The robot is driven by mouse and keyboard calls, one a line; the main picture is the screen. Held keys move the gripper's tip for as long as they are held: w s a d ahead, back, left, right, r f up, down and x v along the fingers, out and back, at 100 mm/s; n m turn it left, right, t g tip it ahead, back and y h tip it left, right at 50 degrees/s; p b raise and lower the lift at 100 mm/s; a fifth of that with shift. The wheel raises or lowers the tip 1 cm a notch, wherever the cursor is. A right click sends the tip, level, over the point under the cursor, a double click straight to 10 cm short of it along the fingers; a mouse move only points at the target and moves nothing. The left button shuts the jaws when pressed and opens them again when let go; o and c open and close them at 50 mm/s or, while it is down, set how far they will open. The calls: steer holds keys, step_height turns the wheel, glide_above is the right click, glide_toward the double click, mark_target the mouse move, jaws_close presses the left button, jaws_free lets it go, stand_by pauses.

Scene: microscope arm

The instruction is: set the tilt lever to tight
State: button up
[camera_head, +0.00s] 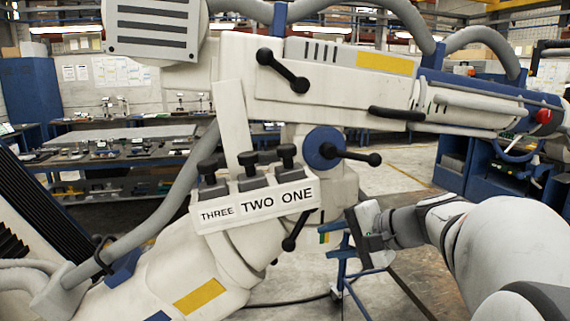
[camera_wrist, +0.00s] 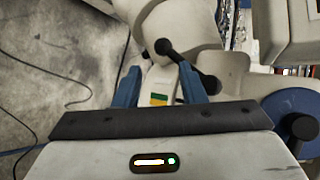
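A black lever (camera_wrist: 186,66) with a round end knob shows in the wrist view, just beyond my fingers, beside a green and yellow marking (camera_wrist: 158,99). It seems to be the lower black lever (camera_head: 293,236) under the label block in the head view. No readable label confirms it as the tilt lever, and I cannot read its setting. My gripper (camera_wrist: 160,75) has two blue fingers spread apart with nothing clamped between them.
A blue hub with a black ball lever (camera_head: 348,155) sits above my gripper; the hub (camera_wrist: 290,102) is close on the right in the wrist view. Another black lever (camera_head: 283,71) is higher up. Black knobs stand over the THREE, TWO, ONE label block (camera_head: 255,207).

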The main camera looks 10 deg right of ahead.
mark_target(376, 161)
steer(key=w+d+r+m+t, duration=0.1)
steer(key=d+r+t, duration=0.1)
steer(key=d+r, duration=0.2)
steer(key=w+d+r+m+t, duration=0.1)
steer(key=d+r+m+t, duration=0.1)
steer(key=d+r+t, duration=0.1)
steer(key=w+d+r+m+t, duration=0.1)
steer(key=d+r+t, duration=0.1)
steer(key=d+r, duration=0.3)
steer(key=shift+w+d+r+m+t+h, duration=0.15)
steer(key=shift+w+d+r+t, duration=0.05)
steer(key=shift+d, duration=0.35)
steer(key=shift+w+d+r+m+t+h, duration=0.15)
steer(key=shift+w+d+r+t, duration=0.05)
steer(key=shift+d, duration=0.35)
steer(key=p+x, duration=0.2)
steer(key=x, duration=0.5)
steer(key=shift+a, duration=0.15)
steer(key=shift+f, duration=0.1)
jaws_close()
